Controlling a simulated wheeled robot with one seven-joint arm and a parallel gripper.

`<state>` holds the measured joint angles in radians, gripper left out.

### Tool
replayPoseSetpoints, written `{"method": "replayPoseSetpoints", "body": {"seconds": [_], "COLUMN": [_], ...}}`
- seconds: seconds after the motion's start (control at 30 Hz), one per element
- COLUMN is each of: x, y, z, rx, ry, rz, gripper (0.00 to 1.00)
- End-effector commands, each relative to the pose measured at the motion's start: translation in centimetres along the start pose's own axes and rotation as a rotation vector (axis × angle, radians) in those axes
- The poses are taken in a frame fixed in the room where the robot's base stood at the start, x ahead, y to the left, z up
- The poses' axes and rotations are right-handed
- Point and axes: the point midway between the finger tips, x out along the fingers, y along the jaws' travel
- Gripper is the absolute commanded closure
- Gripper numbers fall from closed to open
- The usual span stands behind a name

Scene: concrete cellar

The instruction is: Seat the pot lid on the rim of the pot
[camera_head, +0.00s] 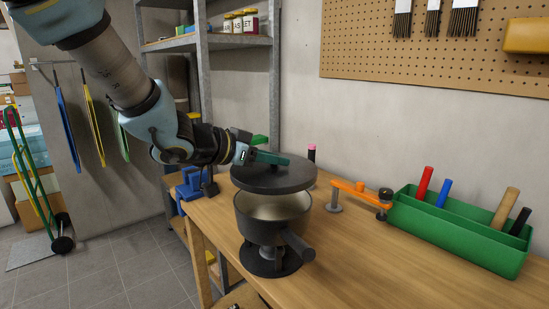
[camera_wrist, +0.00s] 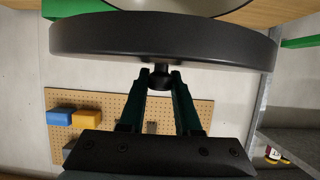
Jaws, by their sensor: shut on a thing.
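The dark round pot lid (camera_head: 272,179) is held level just above the pot (camera_head: 262,228), with a gap between them. The pot's pale inside shows below the lid's front edge. The pot stands upright on a black round base on the wooden bench, its handle pointing front right. My gripper (camera_head: 282,160) is above the lid. In the wrist view my gripper (camera_wrist: 161,78) is shut on the knob (camera_wrist: 160,76) of the lid (camera_wrist: 165,42). A little of the pot (camera_wrist: 205,4) shows beyond the lid there; most of its rim is hidden.
A green tray (camera_head: 455,240) with several tools stands at the right of the bench (camera_head: 360,265). An orange arm-like item (camera_head: 360,191) on posts is right of the pot. A blue item (camera_head: 190,185) sits at the left edge. The bench front right is clear.

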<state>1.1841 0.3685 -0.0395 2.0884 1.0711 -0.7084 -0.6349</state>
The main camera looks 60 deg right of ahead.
Motion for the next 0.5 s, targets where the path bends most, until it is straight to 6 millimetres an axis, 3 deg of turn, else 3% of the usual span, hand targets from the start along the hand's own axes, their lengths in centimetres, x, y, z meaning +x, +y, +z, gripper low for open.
{"method": "replayPoseSetpoints", "body": {"seconds": [0.17, 0.5], "x": [-0.3, 0.9], "y": [0.0, 0.0], "z": [0.0, 2.8], "rx": [0.001, 0.001], "ry": [-0.001, 0.000], "rz": [0.000, -0.001], "gripper": [1.00, 1.00]}}
